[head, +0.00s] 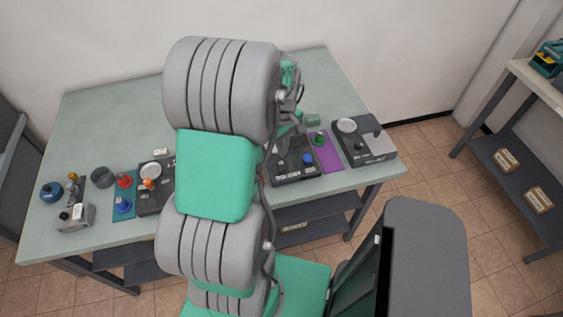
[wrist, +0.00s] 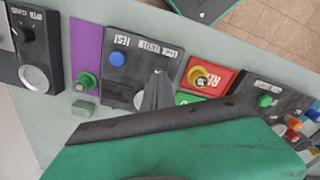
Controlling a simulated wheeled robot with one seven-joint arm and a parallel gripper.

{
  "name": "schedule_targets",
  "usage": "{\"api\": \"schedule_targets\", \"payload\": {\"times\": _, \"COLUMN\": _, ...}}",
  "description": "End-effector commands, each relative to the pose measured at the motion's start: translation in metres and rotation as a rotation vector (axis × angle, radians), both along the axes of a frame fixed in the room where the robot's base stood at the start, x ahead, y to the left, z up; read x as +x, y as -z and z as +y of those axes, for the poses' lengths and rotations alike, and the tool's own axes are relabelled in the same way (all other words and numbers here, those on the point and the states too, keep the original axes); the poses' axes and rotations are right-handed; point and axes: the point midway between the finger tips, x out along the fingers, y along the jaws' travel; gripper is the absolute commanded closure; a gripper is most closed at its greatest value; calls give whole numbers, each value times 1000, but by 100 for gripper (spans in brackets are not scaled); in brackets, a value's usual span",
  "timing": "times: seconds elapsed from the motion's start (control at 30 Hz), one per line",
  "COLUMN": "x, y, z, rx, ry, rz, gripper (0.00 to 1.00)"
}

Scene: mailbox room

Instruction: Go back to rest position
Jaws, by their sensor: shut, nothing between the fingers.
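My gripper (wrist: 158,90) shows in the wrist view as dark narrow fingertips pressed together, with nothing between them. It is above the dark test box (wrist: 128,80), which has a blue button (wrist: 117,58) and upside-down lettering. I cannot tell from this view whether the fingertips touch the box. In the head view my grey and green arm reaches over the worktable (head: 90,125) and hides its middle. The gripper is mostly hidden there behind the arm.
A purple mat (head: 327,155) with a green knob lies beside the test box. A dark box with a round pale dial (head: 365,148) stands at the table's right end. A red panel with a yellow ring (wrist: 213,80) is close by. Small devices crowd the left front; the back left is clear.

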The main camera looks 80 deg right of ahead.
Motion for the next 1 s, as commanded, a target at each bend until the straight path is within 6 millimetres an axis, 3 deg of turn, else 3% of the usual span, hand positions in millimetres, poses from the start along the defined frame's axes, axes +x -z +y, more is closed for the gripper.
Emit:
{"api": "schedule_targets", "payload": {"times": 0.3, "x": 0, "y": 1, "z": 0, "rx": 1, "ry": 23, "rz": -1, "gripper": 100}}
{"api": "schedule_targets", "payload": {"times": 0.5, "x": 0, "y": 2, "z": 3, "rx": 13, "ry": 315, "rz": 3, "gripper": 100}}
{"api": "schedule_targets", "payload": {"times": 0.67, "x": -4, "y": 23, "z": 51, "rx": 110, "ry": 627, "rz": 45, "gripper": 100}}
{"api": "schedule_targets", "payload": {"times": 0.77, "x": -6, "y": 17, "z": 84, "rx": 135, "ry": 805, "rz": 71, "gripper": 100}}
{"api": "schedule_targets", "payload": {"times": 0.87, "x": 23, "y": -2, "z": 109, "rx": 107, "ry": 822, "rz": 72, "gripper": 100}}
{"api": "schedule_targets", "payload": {"times": 1.0, "x": 68, "y": -25, "z": 137, "rx": 54, "ry": 708, "rz": 47, "gripper": 100}}
